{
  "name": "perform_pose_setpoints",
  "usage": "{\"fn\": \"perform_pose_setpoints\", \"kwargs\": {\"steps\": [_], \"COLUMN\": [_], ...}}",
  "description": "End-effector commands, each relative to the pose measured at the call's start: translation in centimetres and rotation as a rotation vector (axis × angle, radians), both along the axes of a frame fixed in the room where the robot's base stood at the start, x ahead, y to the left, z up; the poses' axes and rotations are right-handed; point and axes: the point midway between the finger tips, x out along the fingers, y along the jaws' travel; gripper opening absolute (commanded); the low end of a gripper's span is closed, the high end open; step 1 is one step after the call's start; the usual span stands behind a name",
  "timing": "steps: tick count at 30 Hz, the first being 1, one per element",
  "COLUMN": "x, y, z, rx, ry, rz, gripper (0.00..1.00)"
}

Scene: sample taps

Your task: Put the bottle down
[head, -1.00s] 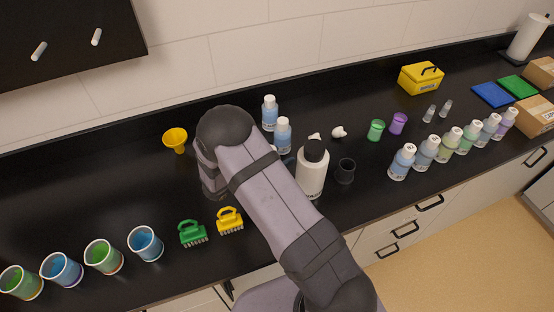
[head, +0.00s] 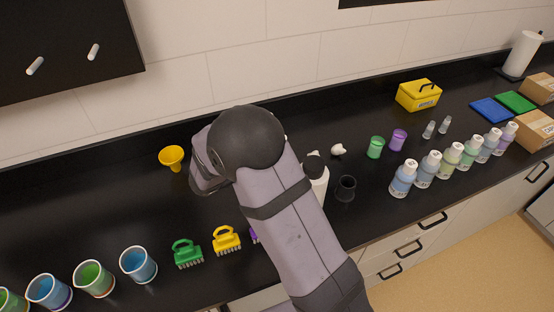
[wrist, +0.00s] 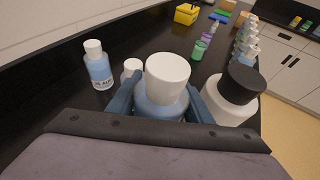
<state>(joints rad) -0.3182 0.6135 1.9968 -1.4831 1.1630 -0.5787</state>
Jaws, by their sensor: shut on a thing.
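My gripper (wrist: 162,104) is shut on a bottle (wrist: 167,82) with a white cap and pale blue body. The two blue-grey fingers sit on either side of it, below the cap. The bottle's base is hidden, so I cannot tell whether it touches the counter. In the head view my own arm hides the gripper and the held bottle. A second blue bottle (wrist: 99,68) with a white cap stands apart to the left in the wrist view. A white bottle with a black cap (wrist: 232,100) stands close by the right finger; it shows partly behind my arm in the head view (head: 319,183).
A black cup (head: 345,188) stands right of the white bottle. A yellow funnel (head: 172,157), green brush (head: 187,253) and yellow brush (head: 227,240) lie left of my arm. Several capped bottles (head: 403,178) line the right. The counter (head: 100,190) is bare at the left middle.

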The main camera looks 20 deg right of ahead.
Motion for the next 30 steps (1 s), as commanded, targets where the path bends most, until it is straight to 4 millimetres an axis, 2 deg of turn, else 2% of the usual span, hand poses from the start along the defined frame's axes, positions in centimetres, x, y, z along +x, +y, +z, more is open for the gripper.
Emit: {"fn": "perform_pose_setpoints", "kwargs": {"steps": [8, 11, 14, 17, 20, 25, 30], "x": [0.1, 0.2, 0.4, 0.7, 0.9, 2.5, 4.3], "y": [0.2, 1.1, 2.9, 5.6, 9.3, 17.1, 25.3], "z": [0.1, -0.5, -1.5, -3.2, -5.1, -6.6, -6.5], "rx": [0.0, 0.0, -0.001, -0.001, -0.001, 0.003, 0.003], "ry": [-0.001, -0.001, -0.001, 0.0, -0.001, -0.007, -0.008], "rz": [0.005, 0.023, 0.061, 0.119, 0.195, 0.328, 0.46], "gripper": [0.17, 0.17, 0.17, 0.17, 0.17, 0.17, 0.17]}}
